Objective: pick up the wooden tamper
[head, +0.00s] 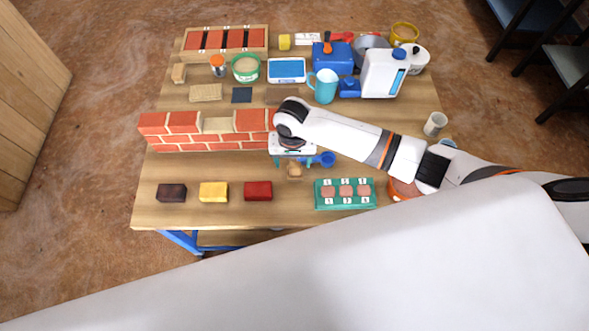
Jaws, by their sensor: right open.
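A small wooden object (294,171), which looks like the tamper, stands on the table in front of the right end of the brick wall. My right gripper (293,161) hangs just above and behind it, with its teal fingertips apart. The gripper is open, and I cannot tell whether its fingers reach down around the wooden piece. The gripper body hides the upper part of the piece. My left gripper is not in view.
The brick wall (200,143) stands left of my gripper. A blue scoop (326,159) lies close on the right. Dark, yellow (213,192) and red (258,191) blocks sit at the front left, and a green tray (345,203) at the front right. Containers crowd the back.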

